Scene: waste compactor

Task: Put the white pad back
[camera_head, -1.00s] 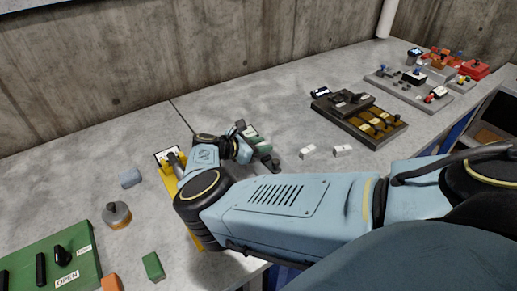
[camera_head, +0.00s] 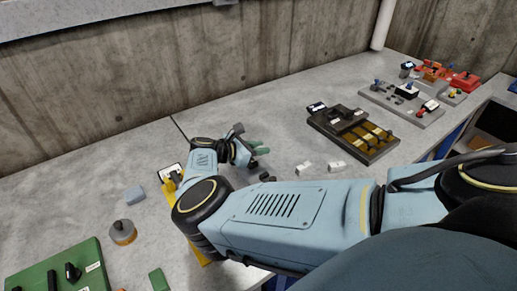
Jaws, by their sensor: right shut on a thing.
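My right arm reaches across the picture from the right, and my right gripper (camera_head: 248,143) is over the middle of the bench. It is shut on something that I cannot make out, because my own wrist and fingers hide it. Green pieces (camera_head: 259,149) show right beside its fingers; I cannot tell whether they touch it. Two small white blocks (camera_head: 304,167) (camera_head: 337,166) lie apart from the gripper, to its right. I cannot tell which thing is the white pad. My left gripper is not in view.
A yellow stand (camera_head: 171,188) with a white plate at its top is partly behind my arm. A blue-grey block (camera_head: 135,195), a grey-orange knob (camera_head: 122,232) and a green panel (camera_head: 60,268) are left. A dark tray (camera_head: 355,135) is right. The back middle is clear.

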